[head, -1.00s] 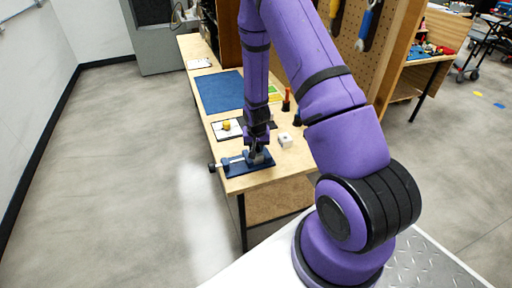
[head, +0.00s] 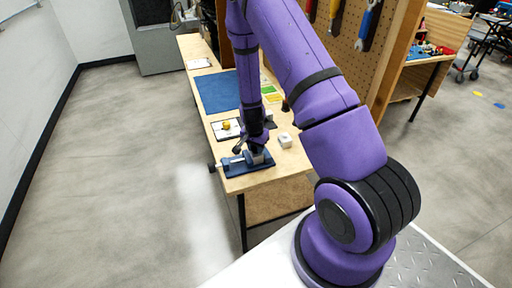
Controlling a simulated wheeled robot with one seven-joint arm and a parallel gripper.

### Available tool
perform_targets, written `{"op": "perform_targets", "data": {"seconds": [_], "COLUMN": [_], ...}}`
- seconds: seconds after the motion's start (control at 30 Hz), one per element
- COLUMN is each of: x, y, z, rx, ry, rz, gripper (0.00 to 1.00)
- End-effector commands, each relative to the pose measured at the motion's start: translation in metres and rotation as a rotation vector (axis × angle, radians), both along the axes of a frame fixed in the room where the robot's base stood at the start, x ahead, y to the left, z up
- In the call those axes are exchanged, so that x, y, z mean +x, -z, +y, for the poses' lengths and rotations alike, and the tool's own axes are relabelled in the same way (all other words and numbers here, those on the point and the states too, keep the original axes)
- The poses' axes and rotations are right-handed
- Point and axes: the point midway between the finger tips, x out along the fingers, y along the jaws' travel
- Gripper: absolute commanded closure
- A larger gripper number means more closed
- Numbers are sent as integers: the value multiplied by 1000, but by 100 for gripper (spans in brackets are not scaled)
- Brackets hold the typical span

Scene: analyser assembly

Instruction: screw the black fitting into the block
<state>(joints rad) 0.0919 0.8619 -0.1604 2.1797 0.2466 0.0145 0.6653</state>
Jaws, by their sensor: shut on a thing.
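A small grey block (head: 266,160) sits in a vise with a dark blue base (head: 240,171) at the near end of the workbench. My gripper (head: 253,149) points down just above the block, close to it or touching it. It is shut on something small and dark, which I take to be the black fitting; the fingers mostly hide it. At this size I cannot tell whether the fitting is seated in the block's hole or only above it.
A white cube (head: 285,140) stands to the right of the vise. A tray with a yellow piece (head: 227,125) and a blue mat (head: 217,92) lie farther back. A pegboard (head: 352,45) with tools rises at right. The floor at left is clear.

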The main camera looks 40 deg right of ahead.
Motion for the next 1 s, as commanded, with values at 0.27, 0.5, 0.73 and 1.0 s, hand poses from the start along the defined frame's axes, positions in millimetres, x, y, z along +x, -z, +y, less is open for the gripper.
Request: {"op": "perform_targets", "data": {"seconds": [0.27, 0.5, 0.73, 1.0], "x": [0, 0, -1, 0], "y": [0, 1, 0, 1], "z": [0, 0, 0, 0], "rx": [-1, -1, 0, -2], "ry": [135, 347, 350, 627], "rz": [0, 1, 1, 0], "gripper": [94, 94, 94, 94]}}
